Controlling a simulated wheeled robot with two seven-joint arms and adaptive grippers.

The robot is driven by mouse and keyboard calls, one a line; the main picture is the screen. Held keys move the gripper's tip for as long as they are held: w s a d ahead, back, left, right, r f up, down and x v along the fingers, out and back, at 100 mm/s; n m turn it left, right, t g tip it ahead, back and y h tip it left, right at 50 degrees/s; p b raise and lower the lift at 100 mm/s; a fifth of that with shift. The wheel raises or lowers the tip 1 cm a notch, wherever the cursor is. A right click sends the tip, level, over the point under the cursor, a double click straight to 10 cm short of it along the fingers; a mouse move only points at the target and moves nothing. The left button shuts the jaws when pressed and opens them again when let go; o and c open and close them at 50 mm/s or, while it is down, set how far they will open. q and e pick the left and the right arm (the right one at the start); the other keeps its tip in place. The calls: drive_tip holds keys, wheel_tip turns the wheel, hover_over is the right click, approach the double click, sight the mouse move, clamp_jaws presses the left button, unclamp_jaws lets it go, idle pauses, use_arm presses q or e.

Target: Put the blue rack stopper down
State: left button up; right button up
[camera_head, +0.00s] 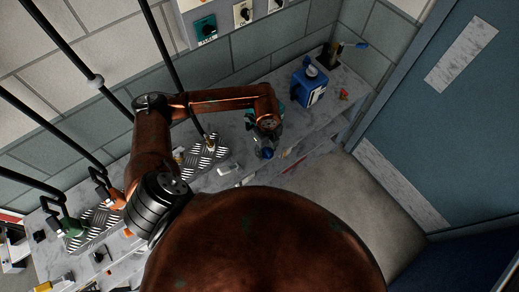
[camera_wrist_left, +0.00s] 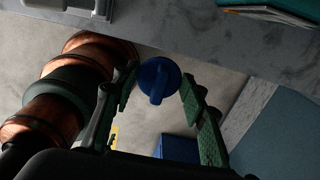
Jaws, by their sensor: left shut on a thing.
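The stopper sits between the green fingertips (camera_wrist_left: 158,76) in the left wrist view. In the head view it shows as a small blue spot (camera_head: 267,153) at the gripper's end. My right gripper is in neither view.
The bench (camera_head: 232,128) runs along the tiled wall. A blue container (camera_head: 309,88) and a blue-handled fitting (camera_head: 338,48) stand at its right end. A ridged metal plate (camera_head: 207,152) lies left of the gripper. Open floor (camera_head: 350,200) lies in front, with a blue door (camera_head: 450,110) at right.

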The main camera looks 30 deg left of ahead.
use_arm(q)
drive_tip(key=a+f, duration=0.1)
drive_tip(key=f, duration=0.1)
drive_tip(key=w+a+f, duration=0.1)
drive_tip(key=a, duration=0.1)
drive_tip(key=w+a+f, duration=0.1)
drive_tip(key=f, duration=0.1)
drive_tip(key=shift+w+a+f, duration=0.15)
drive_tip(key=shift+w+f, duration=0.05)
drive_tip(key=shift+f, duration=0.1)
drive_tip(key=shift+w+a+f+p, duration=0.1)
drive_tip(key=shift+f+p, duration=0.05)
drive_tip(key=shift+f, duration=0.75)
drive_tip(key=shift+w+a+f+p, duration=0.1)
drive_tip(key=shift+f+p, duration=0.05)
drive_tip(key=shift+f, duration=0.75)
drive_tip(key=shift+s, duration=0.1)
drive_tip(key=shift+f, duration=0.2)
drive_tip(key=o, duration=1.1)
drive_tip(key=shift+o, duration=0.2)
drive_tip(key=shift+r, duration=0.1)
wheel_tip(320, 180, up, 12)
drive_tip(key=shift+r+b, duration=0.15)
drive_tip(key=shift+b, duration=0.2)
